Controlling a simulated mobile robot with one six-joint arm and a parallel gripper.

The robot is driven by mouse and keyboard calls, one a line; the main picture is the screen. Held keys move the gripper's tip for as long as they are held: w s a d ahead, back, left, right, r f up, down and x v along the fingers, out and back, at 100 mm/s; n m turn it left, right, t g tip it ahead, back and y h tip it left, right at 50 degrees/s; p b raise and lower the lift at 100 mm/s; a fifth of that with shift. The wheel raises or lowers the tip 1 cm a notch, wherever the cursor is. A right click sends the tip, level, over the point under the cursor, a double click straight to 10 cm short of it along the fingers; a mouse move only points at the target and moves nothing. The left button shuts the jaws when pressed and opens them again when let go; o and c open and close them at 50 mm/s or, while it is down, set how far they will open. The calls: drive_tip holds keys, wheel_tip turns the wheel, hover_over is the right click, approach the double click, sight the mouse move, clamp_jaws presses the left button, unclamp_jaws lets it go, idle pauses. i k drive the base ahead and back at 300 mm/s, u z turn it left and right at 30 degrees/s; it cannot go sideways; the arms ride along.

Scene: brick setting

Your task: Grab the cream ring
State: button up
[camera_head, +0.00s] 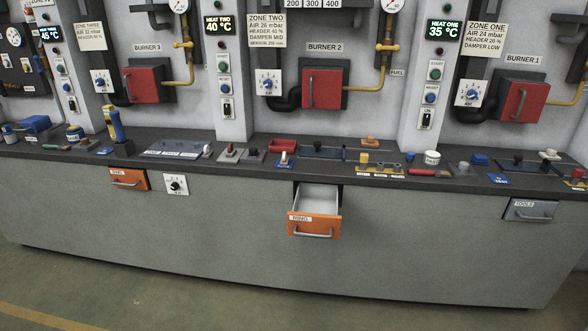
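I cannot make out a cream ring with certainty. An orange-fronted drawer (314,231) stands pulled out from the bench front at the middle; its label seems to read RINGS. Its pale inside (317,198) shows, and no separate ring can be told in it. A small white round item (432,157) with dark marks stands on the bench top to the right; it looks like a tub or roll, too small to tell. My gripper is not in view.
The dark bench top (240,170) carries trays, knobs and small tools. A second orange drawer (128,179) and a grey drawer (530,209) look shut. Red burner boxes (322,88) hang on the wall behind. The green floor (150,295) in front is clear.

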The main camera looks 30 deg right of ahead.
sight(285, 160)
drive_tip(key=k, duration=0.8)
drive_tip(key=u, duration=0.5)
drive_tip(key=i, duration=0.6)
drive_tip(key=u, duration=0.5)
drive_tip(key=i, duration=1.55)
drive_tip(key=z, duration=0.6)
drive_tip(key=i, duration=0.45)
drive_tip(key=z, duration=0.3)
